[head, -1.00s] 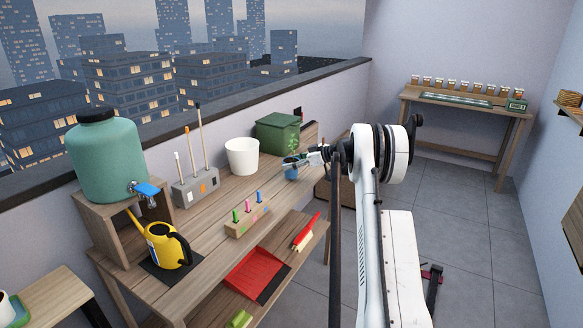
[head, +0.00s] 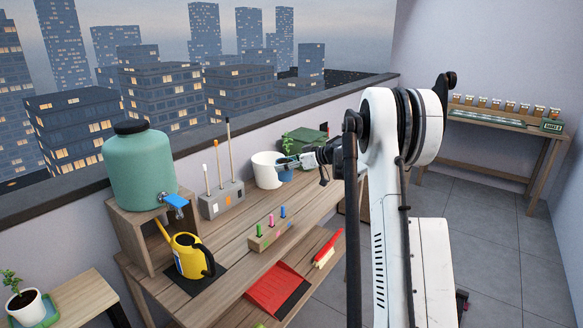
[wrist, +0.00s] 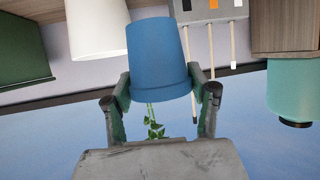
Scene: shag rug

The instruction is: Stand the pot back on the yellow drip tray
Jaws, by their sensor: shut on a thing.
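A blue pot (head: 285,174) with a green leafy plant (head: 288,144) is held by my gripper (head: 292,162) over the back of the long bench. In the upside-down wrist view, my gripper (wrist: 160,88) has a finger on each side of the blue pot (wrist: 158,55). The plant's leaves (wrist: 155,128) show between the fingers, partly hidden by the gripper body.
A white bucket (head: 266,172) stands right behind the pot, with a green bin (head: 305,143) behind. A tool block (head: 222,200), a marker block (head: 270,235), a yellow watering can (head: 187,257) and a teal water tank (head: 142,170) on a stand line the bench. A red dustpan (head: 272,288) lies below.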

